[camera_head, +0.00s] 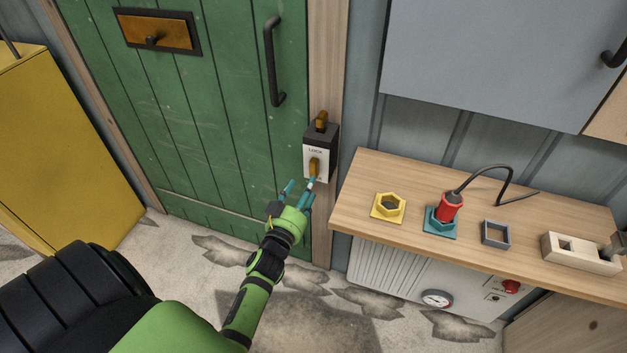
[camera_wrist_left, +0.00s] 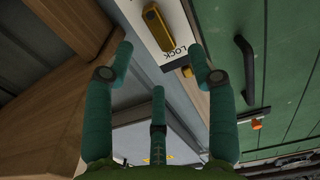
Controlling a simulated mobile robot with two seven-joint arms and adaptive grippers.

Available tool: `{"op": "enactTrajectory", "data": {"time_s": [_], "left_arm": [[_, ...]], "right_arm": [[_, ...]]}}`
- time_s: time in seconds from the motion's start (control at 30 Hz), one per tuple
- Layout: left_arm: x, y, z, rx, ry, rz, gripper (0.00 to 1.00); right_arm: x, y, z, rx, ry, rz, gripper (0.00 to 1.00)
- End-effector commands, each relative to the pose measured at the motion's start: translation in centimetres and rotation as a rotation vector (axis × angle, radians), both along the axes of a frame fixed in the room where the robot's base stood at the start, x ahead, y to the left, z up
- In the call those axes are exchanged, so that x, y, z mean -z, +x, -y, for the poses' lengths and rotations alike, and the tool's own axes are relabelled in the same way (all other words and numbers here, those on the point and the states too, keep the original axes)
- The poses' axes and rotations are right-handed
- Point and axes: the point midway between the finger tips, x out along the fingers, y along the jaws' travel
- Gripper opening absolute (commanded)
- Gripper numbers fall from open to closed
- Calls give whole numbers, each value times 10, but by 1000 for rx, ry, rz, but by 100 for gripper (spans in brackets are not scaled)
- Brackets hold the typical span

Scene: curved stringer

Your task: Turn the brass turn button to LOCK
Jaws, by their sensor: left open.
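The brass turn button (camera_head: 315,167) sits on a white plate (camera_head: 308,161) on the door post, below the word LOCK. Its long side stands roughly upright, in line with the plate; which end is its pointer I cannot tell. In the left wrist view the button (camera_wrist_left: 157,22) shows at the top, beyond the fingertips, with LOCK beside it. My left gripper (camera_head: 300,187) is open and empty, just below and in front of the button, its fingers spread and apparently apart from it. One finger overlaps the plate's lower part in the head view. My right gripper is not in view.
A dark housing with another brass piece (camera_head: 321,121) is above the plate. The green door (camera_head: 230,100) has a black handle (camera_head: 273,62). A wooden counter (camera_head: 365,175) with sockets and a red plug (camera_head: 450,207) stands at right; a yellow cabinet (camera_head: 60,140) at left.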

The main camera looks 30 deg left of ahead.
Motion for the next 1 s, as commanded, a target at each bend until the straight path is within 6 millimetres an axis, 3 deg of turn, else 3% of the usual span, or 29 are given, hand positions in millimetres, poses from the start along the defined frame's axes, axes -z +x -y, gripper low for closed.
{"op": "enactTrajectory", "data": {"time_s": [0.4,0.77,0.8,0.93,1.0], "left_arm": [[-2,57,-14,0,0,3,57],[-2,65,-15,0,-1,1,57],[-2,65,-15,0,-1,1,53],[-2,64,-15,0,-1,1,1],[-2,64,-15,0,0,1,0]], "right_arm": [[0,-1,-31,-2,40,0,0],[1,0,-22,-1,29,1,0],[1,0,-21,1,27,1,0],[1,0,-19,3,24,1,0],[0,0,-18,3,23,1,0]]}}
